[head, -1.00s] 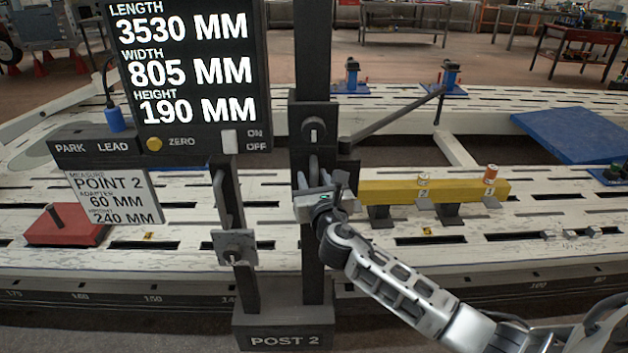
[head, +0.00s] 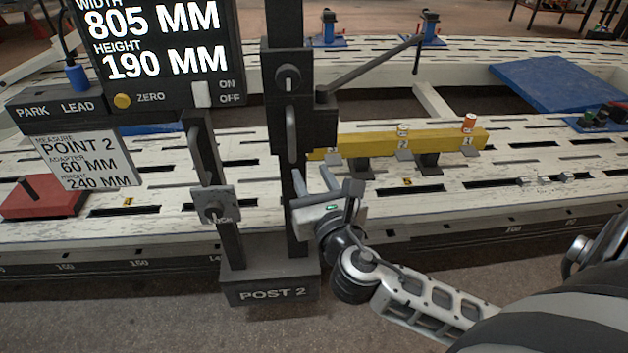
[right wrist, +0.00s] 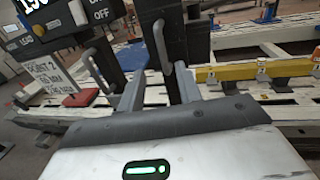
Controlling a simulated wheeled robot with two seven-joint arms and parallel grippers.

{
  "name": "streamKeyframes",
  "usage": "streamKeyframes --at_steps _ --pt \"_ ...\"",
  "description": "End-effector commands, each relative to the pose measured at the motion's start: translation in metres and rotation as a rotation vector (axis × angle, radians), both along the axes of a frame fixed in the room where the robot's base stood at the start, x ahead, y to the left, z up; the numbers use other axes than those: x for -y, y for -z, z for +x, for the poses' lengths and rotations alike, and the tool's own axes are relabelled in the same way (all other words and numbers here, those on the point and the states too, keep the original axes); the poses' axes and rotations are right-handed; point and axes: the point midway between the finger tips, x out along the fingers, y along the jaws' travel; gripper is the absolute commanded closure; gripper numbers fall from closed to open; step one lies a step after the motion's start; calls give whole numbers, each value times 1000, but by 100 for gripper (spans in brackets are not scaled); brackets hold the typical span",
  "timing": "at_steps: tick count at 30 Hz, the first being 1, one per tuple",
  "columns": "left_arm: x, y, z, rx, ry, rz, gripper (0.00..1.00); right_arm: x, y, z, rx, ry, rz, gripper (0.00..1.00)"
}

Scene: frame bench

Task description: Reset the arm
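The measuring arm (head: 370,62) is a thin dark bar. It slopes up to the right from a black carriage on the upright of post 2 (head: 272,291), with a short probe (head: 417,58) hanging from its far end. The carriage (head: 322,121) has a round knob (head: 287,78) and a vertical grey handle (head: 291,135). My right gripper (head: 314,181) is in front of the upright, below the handle; its two fingers are apart with nothing held. In the right wrist view the fingers (right wrist: 158,90) are also spread and empty. My left gripper is out of view.
A display box (head: 160,50) and a POINT 2 card (head: 85,160) stand left of the upright. A second, shorter post with a clamp plate (head: 213,206) is beside it. A yellow beam (head: 365,143) lies behind on the slotted white bench (head: 470,190). A blue ramp (head: 560,84) is at right.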

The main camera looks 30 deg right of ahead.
Motion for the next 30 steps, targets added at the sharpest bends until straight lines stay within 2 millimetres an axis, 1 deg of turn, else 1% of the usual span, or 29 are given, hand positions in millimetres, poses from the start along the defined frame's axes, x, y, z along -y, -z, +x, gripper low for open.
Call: streamKeyframes --at_steps 3,17,20,23,24,26,27,29,30 --pt "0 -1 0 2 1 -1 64 -1 0 -3 0 0 1 65" --pt "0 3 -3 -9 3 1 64 -1 0 -3 0 0 2 65" --pt "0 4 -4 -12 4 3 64 -3 10 -5 -16 -6 79 65" --pt "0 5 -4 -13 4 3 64 -11 41 -13 -63 -17 338 65" --pt "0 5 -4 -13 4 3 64 -17 59 -18 -89 -14 502 65" --pt "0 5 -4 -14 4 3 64 -28 88 -31 -130 13 794 65" --pt "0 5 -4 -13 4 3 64 -37 108 -41 -155 48 1014 65" --pt "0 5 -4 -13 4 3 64 -51 134 -58 -180 128 1348 65" --pt "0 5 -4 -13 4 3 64 -60 148 -69 -188 196 1566 65"
